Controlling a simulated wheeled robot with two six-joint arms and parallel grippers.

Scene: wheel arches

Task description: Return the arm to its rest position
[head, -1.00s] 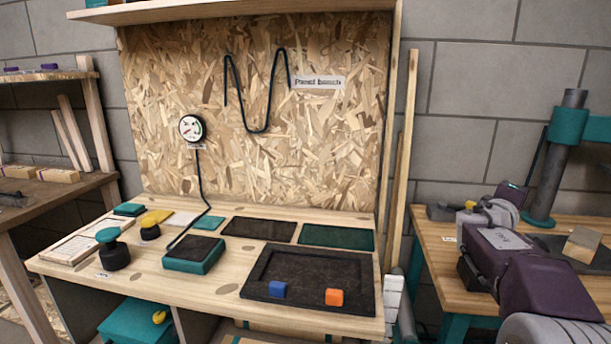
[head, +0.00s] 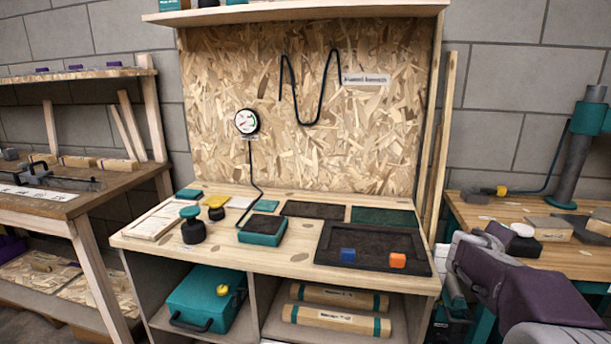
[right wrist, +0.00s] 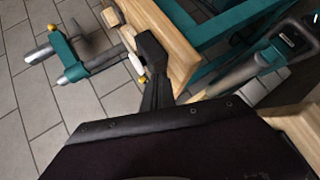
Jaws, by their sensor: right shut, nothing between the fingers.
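My right arm (head: 500,275), purple and grey, reaches in from the lower right in the head view, in front of the right-hand bench. My right gripper (right wrist: 152,65) shows in the right wrist view as dark fingers, shut with nothing held. It points toward a wooden bench edge and the tiled floor, and I cannot tell whether it touches anything. The gripper cannot be clearly made out in the head view. My left arm and gripper are not in view.
The right-hand bench (head: 560,265) lies close behind my arm. Another bench (head: 50,207) stands left. Tiled floor (right wrist: 30,95) shows.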

